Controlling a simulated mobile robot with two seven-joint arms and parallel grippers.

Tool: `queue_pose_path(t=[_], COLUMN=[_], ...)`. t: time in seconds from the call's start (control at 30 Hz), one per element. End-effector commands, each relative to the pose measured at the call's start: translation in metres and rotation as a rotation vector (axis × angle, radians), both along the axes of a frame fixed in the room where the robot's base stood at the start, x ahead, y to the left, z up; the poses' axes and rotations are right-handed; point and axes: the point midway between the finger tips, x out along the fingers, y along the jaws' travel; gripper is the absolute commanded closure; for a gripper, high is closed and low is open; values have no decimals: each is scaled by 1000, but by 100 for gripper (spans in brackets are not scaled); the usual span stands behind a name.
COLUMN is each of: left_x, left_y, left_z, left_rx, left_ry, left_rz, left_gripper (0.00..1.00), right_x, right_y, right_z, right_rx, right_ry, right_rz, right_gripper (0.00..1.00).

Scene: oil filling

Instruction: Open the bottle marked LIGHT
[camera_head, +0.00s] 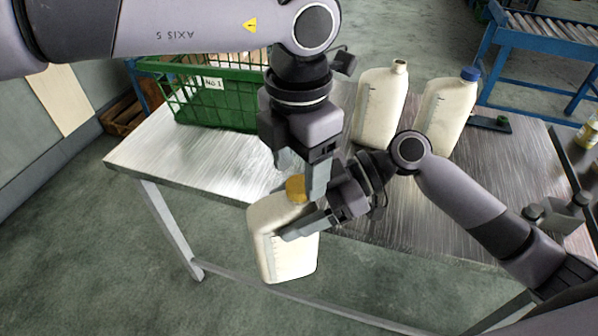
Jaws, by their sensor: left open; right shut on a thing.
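A cream bottle with a yellow cap (283,246) is held upright in front of the table's front edge. No LIGHT marking is readable on it. My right gripper (292,233) is shut on this bottle, its fingers across the upper body. My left gripper (304,186) points down above it, open, with its fingers at the yellow cap (296,189). The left fingers partly hide the cap, and I cannot tell whether they touch it. Two more cream bottles stand on the table: one with an open, uncapped neck (379,108) and one with a blue cap (444,115).
The metal table (190,160) lies behind the held bottle. A green crate (215,100) marked No 1 stands at its back left. A blue roller conveyor (540,75) is behind.

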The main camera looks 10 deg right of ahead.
Motion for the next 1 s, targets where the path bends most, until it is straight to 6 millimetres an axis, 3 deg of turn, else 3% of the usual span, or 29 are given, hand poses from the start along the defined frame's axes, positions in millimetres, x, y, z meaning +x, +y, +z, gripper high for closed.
queue_pose_path(t=[0.13,0.33,0.73,1.0], left_x=[0,0,0,0], left_y=[0,0,0,0], left_z=[21,28,53,53], left_rx=[-2,-1,-1,-1], left_ry=[0,1,-2,0], left_rz=[2,-41,-475,-599], left_gripper=[38,40,40,40], right_x=[0,0,0,0], right_y=[0,0,0,0], right_z=[0,0,0,0], right_rx=[1,0,1,1], right_ry=[0,0,0,-1], right_rz=[0,0,0,0], right_gripper=[100,100,100,100])
